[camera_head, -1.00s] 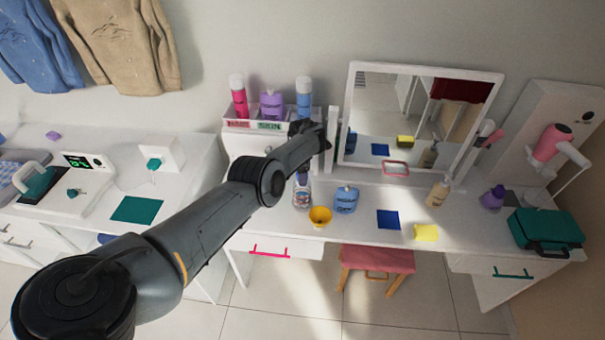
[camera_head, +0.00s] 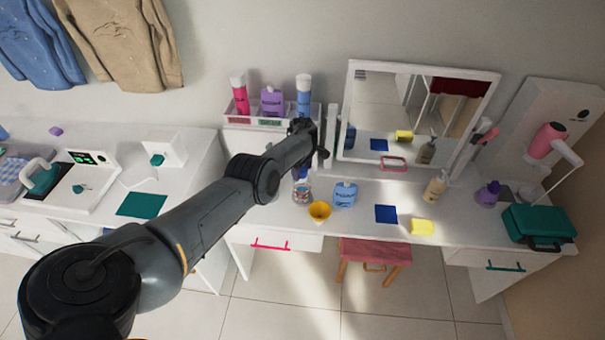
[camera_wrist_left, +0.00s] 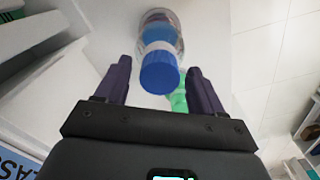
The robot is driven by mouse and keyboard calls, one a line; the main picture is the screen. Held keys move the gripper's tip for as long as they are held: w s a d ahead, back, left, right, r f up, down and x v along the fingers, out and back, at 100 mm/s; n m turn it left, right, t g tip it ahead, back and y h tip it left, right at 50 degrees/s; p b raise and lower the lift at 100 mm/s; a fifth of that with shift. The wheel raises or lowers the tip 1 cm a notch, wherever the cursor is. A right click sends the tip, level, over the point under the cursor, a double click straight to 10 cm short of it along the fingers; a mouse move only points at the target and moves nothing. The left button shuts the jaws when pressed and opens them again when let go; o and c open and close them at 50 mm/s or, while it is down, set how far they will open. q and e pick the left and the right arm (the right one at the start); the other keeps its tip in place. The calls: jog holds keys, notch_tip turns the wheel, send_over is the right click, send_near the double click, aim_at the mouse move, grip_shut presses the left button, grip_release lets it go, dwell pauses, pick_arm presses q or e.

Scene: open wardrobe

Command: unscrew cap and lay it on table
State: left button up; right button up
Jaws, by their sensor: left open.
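A clear bottle (camera_head: 302,194) with a blue cap stands on the white vanity table (camera_head: 365,218), partly hidden by my left arm. In the left wrist view, the blue cap (camera_wrist_left: 160,73) faces the camera and the clear bottle (camera_wrist_left: 158,22) extends behind it. My left gripper (camera_wrist_left: 157,76) is open, with one dark finger on each side of the cap and gaps visible on both sides. In the head view its fingertips are hidden behind the arm. My right gripper is not in view.
A yellow funnel-like cup (camera_head: 319,211) and a blue bottle (camera_head: 345,195) stand close to the clear bottle. A blue square (camera_head: 386,214) and a yellow block (camera_head: 422,227) lie to the right. A mirror (camera_head: 415,115) and bottle rack (camera_head: 265,122) stand behind.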

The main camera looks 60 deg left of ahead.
pick_arm(q)
jog(key=c, duration=1.1)
jog(key=n+b, duration=0.2)
jog(key=n, duration=0.3)
jog(key=shift+f+b, duration=0.1)
jog(key=shift+b, duration=0.3)
jog(key=n+b, duration=0.2)
jog(key=n, duration=0.2)
jog(key=shift+b, duration=0.4)
jog(key=n+b, duration=0.4)
jog(key=n, duration=0.2)
jog(key=shift+n+b, duration=0.6)
jog(key=shift+n, duration=0.5)
jog(key=o, duration=1.2)
